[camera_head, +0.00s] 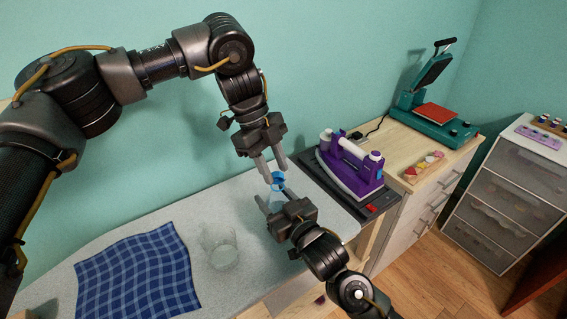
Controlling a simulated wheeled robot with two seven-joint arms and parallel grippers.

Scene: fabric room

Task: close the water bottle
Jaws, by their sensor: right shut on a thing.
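The water bottle (277,198) stands near the table's right end, small in view, with blue at its top (278,179). Whether that blue part is a lid, open or closed, is too small to tell. My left gripper (277,177) points down from above, its two fingers apart, with the tips just over and around the blue top. My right gripper (271,204) reaches in from the lower right and is shut on the bottle's body, hiding part of it.
A clear glass pitcher (222,248) and a blue checked cloth (138,272) lie to the left on the grey table (195,225). A purple machine (350,168) on a dark tray stands close on the right. A teal heat press (432,118) stands further back.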

